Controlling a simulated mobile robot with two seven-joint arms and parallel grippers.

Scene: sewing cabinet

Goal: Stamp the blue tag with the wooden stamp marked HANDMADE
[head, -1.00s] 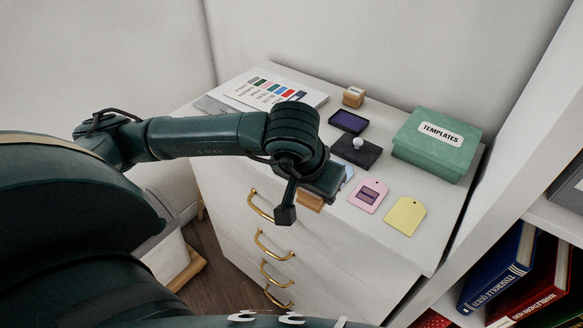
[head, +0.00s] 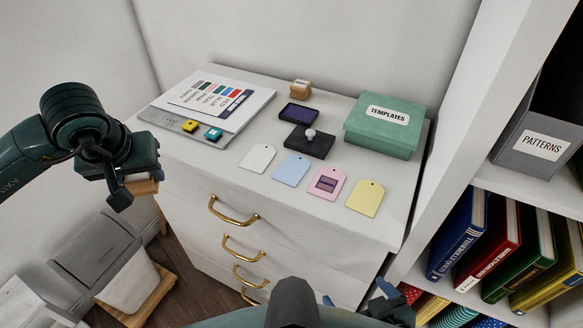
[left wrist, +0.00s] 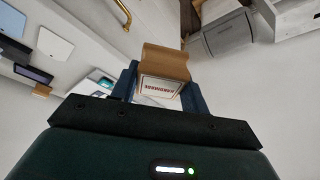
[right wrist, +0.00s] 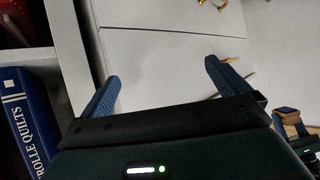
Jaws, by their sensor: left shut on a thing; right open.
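The blue tag (head: 291,170) lies flat and unmarked on the cabinet top, between a white tag (head: 257,158) and a pink tag (head: 326,183). My left gripper (head: 138,180) is shut on the wooden stamp (head: 146,187), held off the cabinet's left front corner, clear of the top. In the left wrist view the stamp (left wrist: 165,63) sits between the fingers, with HANDMADE readable on its pale label. The open purple ink pad (head: 298,113) lies behind the tags. My right gripper (right wrist: 160,88) is open and empty, low in front of the cabinet.
A knobbed dark lid (head: 309,141) lies by the pad. A second stamp (head: 300,88) stands behind. A green TEMPLATES box (head: 385,125) is at right, a yellow tag (head: 365,198) before it. The pink tag bears a purple mark. A bookshelf (head: 425,150) borders the right.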

